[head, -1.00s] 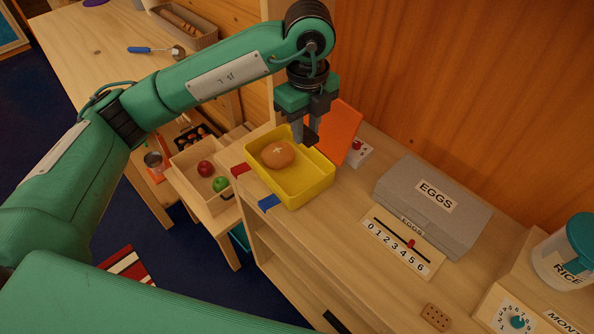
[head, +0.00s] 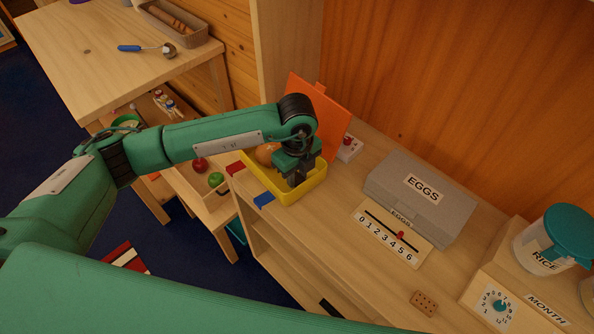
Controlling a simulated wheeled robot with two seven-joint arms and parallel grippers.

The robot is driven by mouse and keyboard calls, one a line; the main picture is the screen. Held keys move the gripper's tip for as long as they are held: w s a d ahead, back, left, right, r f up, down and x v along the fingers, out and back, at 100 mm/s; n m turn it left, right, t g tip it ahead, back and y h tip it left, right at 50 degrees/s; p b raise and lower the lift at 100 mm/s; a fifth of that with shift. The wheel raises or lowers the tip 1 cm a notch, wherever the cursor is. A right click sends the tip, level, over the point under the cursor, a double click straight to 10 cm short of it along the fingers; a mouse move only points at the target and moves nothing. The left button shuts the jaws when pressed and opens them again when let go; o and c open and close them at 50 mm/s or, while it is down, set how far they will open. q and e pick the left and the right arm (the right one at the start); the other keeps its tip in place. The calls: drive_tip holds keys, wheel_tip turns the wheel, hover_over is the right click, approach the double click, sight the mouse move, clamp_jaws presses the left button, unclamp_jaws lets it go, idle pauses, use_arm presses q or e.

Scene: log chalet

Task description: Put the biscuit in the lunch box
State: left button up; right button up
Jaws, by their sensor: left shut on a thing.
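The biscuit (head: 424,302) is a small tan rectangle with dark dots, lying flat on the counter at the front right. The yellow lunch box (head: 310,188) stands open further back, its orange lid (head: 328,112) raised behind it. A round brown bun (head: 266,153) sits in its left part, partly hidden by my arm. My left gripper (head: 297,182) is down in the right part of the lunch box, away from the biscuit. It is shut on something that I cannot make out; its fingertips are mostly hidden. My right gripper is not in view.
A grey egg box (head: 420,195), a number slider board (head: 392,232) and a rice jar (head: 552,240) stand right of the lunch box. Red and blue blocks (head: 264,200) lie at its front.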

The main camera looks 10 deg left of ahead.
sight(298, 178)
use_arm(q)
drive_tip(key=shift+f, duration=0.15)
drive_tip(key=o, duration=0.9)
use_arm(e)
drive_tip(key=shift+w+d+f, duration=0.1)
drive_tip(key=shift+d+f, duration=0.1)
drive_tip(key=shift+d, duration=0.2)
use_arm(q)
drive_tip(key=shift+o, duration=0.2)
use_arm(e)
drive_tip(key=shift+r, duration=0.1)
use_arm(q)
drive_tip(key=shift+r, duration=0.35)
wheel_tip(298, 178, up, 12)
drive_tip(key=b, duration=0.3)
drive_tip(key=shift+f, duration=0.15)
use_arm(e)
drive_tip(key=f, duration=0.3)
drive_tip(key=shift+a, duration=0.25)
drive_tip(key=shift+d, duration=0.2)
